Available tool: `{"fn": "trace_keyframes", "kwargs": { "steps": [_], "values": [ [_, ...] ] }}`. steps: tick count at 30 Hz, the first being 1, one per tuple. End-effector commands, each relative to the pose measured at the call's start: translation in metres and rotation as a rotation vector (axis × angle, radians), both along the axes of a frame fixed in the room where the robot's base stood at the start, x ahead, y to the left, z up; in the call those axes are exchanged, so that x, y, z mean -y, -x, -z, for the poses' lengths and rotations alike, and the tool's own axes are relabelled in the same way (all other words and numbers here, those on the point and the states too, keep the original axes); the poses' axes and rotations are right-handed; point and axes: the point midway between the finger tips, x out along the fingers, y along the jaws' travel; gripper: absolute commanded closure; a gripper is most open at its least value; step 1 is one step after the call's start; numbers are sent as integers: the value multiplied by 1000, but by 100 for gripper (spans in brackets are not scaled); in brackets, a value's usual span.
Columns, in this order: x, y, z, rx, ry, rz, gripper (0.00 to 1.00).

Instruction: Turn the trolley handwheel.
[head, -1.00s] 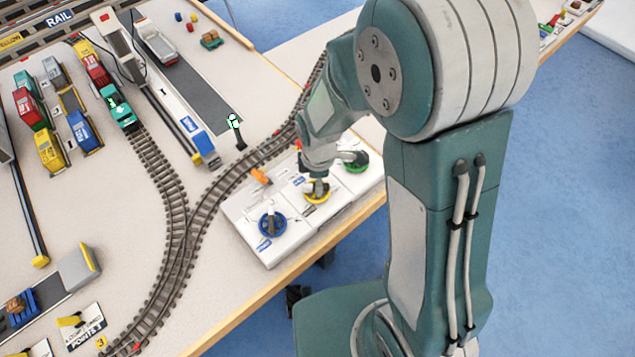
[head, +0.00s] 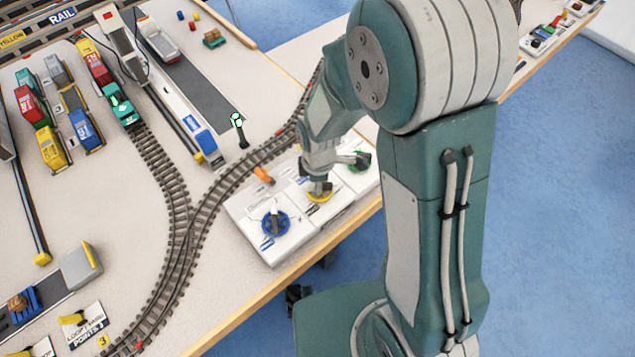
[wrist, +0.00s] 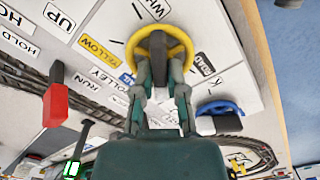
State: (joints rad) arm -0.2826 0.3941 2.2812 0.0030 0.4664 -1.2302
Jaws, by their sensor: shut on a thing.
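The yellow handwheel (head: 322,197) sits on the middle panel of a white control box at the table edge. In the wrist view the wheel (wrist: 187,50) has labels with the words YELLOW and TROLLEY beside it. My gripper (head: 317,184) comes down on the wheel from above. In the wrist view my gripper (wrist: 160,66) has both fingers close together at the wheel's middle, shut on it. The fingers hide the hub and part of the near rim.
A blue handwheel (head: 275,223) and a green handwheel (head: 361,161) flank the yellow one. An orange lever (head: 263,175) stands behind; a red lever (wrist: 56,100) shows in the wrist view. Rail track (head: 215,195) curves past the box. Toy trucks (head: 87,130) stand at left.

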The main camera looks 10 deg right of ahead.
Motion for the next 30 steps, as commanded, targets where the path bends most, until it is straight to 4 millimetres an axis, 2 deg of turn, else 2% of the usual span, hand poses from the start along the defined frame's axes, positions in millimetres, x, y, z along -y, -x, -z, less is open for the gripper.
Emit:
{"fn": "trace_keyframes", "kwargs": {
  "steps": [8,30],
  "values": [
    [1,-1,0,1,0,134,100],
    [2,-2,0,2,1,741,100]
  ]
}}
